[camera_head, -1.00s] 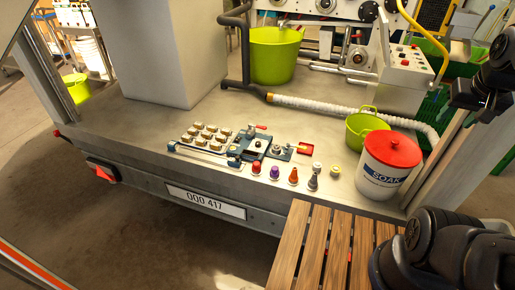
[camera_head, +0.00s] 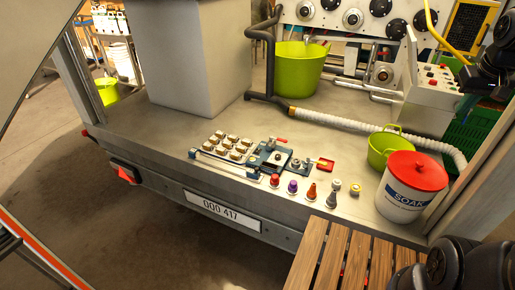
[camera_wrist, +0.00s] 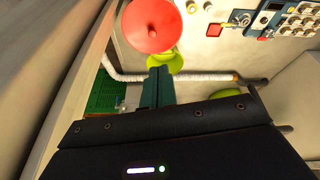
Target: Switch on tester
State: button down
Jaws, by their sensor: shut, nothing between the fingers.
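No thing is clearly marked as the tester. In the wrist view, part of these fixtures (camera_wrist: 240,18) and the red square (camera_wrist: 214,30) show at the upper right. A grey control box with buttons (camera_head: 432,88) stands at the back right. My gripper (camera_wrist: 160,72) is shut and empty in the wrist view, apart from these things. Switch positions are too small to tell.
A tray of several tan pieces (camera_head: 212,143) lies left of the fixtures. Several small coloured knobs (camera_head: 311,191) stand in front. A white tub with red lid (camera_head: 409,190), green bucket (camera_head: 378,152) and white hose (camera_head: 340,121) stand right. A slatted wooden surface (camera_head: 335,262) is nearest.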

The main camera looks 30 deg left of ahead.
jog(key=w+a+f+n+g, duration=0.25)
jog(key=w+a+n, duration=0.45)
jog(key=w+a, duration=1.5)
jog(key=w+a+f+n, duration=0.15)
jog(key=a+f, duration=0.35)
jog(key=a, duration=0.5)
jog(key=w+a+f+n, duration=0.15)
jog(key=a+f, duration=0.35)
jog(key=a, duration=0.5)
jog(key=n+g, duration=0.3)
jog(key=n, duration=0.2)
send_over(257, 152)
jog(key=w, duration=0.2)
notch_tip(257, 152, down, 23)
jog(key=shift+w+a, duration=0.2)
jog(key=f, duration=0.4)
jog(key=s+f, duration=0.1)
jog(key=f, duration=0.8)
jog(key=shift+s+f, duration=0.35)
jog(key=shift+f, duration=0.05)
jog(key=shift+f, duration=0.1)
